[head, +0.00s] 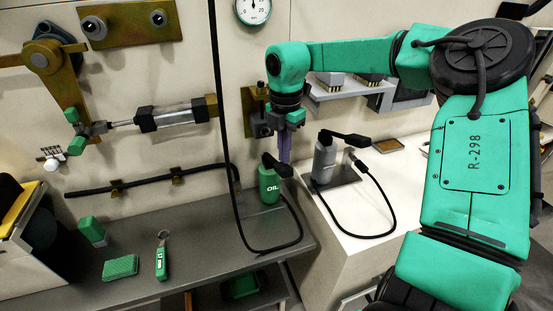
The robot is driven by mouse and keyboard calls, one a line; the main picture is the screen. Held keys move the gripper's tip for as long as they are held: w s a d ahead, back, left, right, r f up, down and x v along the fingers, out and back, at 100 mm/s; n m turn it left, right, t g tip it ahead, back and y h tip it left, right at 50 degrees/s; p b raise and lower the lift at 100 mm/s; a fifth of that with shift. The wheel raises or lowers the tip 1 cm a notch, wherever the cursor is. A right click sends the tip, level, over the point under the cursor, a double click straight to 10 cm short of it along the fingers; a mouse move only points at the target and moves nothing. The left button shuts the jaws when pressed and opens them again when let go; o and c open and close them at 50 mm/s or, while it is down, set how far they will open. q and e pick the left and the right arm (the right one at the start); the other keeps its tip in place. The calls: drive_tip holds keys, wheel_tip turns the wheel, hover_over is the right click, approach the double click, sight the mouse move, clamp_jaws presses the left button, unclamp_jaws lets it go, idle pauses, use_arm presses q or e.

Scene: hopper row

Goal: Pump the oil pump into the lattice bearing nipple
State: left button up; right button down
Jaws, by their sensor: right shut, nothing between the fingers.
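A green oil pump (269,187) marked OIL stands upright on the dark bench near its right end. It has a black lever (279,166) on top, and a black hose loops on the bench beside it. My right gripper (284,157) points down, shut and empty, with its fingertips just above the pump's lever in the picture. I cannot tell whether they touch it. A grey pump (324,160) with a black lever stands to the right on a dark plate. I cannot make out which fitting is the lattice bearing nipple. My left gripper is not in view.
A brass plate with two round fittings (126,23), a cylinder (172,115) and a gauge (253,9) are on the wall. A green block (120,267) and a green-handled tool (161,256) lie on the bench. The middle of the bench is clear.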

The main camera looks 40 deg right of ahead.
sight(288, 174)
drive_tip(key=s+f+b, duration=0.1)
drive_tip(key=f+b, duration=0.3)
drive_tip(key=s+a+f+b, duration=0.1)
drive_tip(key=f+b, duration=0.2)
drive_tip(key=shift+s+f, duration=0.1)
drive_tip(key=shift+s, duration=0.25)
drive_tip(key=shift+w+f+b, duration=0.1)
drive_tip(key=shift+f+b, duration=0.55)
drive_tip(key=shift+b, duration=0.2)
drive_tip(key=shift+w+d+r+p, duration=0.15)
drive_tip(key=shift+w+r+p, duration=0.25)
drive_tip(key=shift+r+p, duration=0.95)
drive_tip(key=shift+w+d+r+p, duration=0.2)
drive_tip(key=shift+w+r+p, duration=0.25)
drive_tip(key=shift+r+p, duration=0.8)
drive_tip(key=shift+w+d+r+p, duration=0.15)
drive_tip(key=shift+w+r+p, duration=0.25)
drive_tip(key=shift+r+p, duration=0.95)
drive_tip(key=shift+r+b, duration=0.35)
drive_tip(key=shift+b, duration=0.05)
